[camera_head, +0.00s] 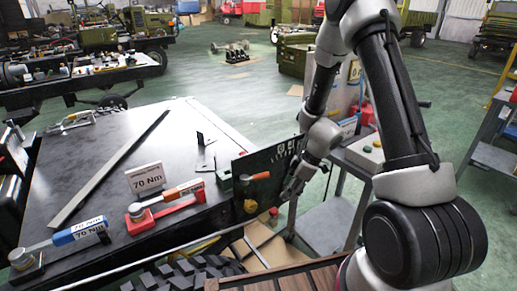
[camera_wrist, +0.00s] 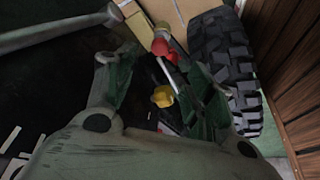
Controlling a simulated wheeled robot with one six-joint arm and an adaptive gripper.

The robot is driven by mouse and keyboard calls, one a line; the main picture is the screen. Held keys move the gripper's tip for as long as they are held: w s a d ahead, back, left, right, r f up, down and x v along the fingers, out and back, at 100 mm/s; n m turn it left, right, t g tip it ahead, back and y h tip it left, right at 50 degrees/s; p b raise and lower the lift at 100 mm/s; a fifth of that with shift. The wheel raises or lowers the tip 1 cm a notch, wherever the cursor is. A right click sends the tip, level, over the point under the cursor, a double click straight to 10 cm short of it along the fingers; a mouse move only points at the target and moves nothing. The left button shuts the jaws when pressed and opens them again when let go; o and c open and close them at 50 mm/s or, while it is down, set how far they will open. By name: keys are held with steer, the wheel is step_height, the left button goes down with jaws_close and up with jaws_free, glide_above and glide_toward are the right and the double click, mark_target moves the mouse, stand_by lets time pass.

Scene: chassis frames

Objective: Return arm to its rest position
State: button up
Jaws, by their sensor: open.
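My arm (camera_head: 401,95) is bent, rising from its base at the right and coming down over the gap beside the table. My gripper (camera_head: 292,188) hangs at the right edge of the black table, beside a dark green panel (camera_head: 265,172). In the wrist view my gripper (camera_wrist: 160,92) is open, its two fingers apart. No held thing shows between them. A red part and a yellow part (camera_wrist: 162,96) show beyond the fingers. I cannot tell how close the gripper is to the panel.
The black table (camera_head: 95,165) carries torque wrenches with orange (camera_head: 184,190) and blue (camera_head: 78,231) handles, a 70 Nm sign (camera_head: 147,177) and a long metal bar (camera_head: 108,170). A tyre (camera_wrist: 226,65) lies below. A grey cart (camera_head: 325,205) stands close behind the arm. Green floor is free farther back.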

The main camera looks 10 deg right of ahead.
steer(key=s+r+m+g, duration=0.2)
steer(key=s+m, duration=0.4)
steer(key=m, duration=0.1)
steer(key=s+d+r+m+t+h, duration=0.1)
steer(key=s+d+r+m, duration=0.1)
steer(key=s+r, duration=0.4)
steer(key=s+d+r+m+t+h, duration=0.1)
steer(key=s+d+r, duration=0.3)
steer(key=r, duration=1.1)
steer(key=s+d+r+m+t+h, duration=0.2)
steer(key=s+r, duration=0.5)
steer(key=r, duration=0.4)
steer(key=shift+s+d+r+m+t, duration=0.3)
steer(key=shift+s+d+m, duration=0.1)
steer(key=shift+d+m, duration=0.35)
steer(key=shift+o, duration=0.4)
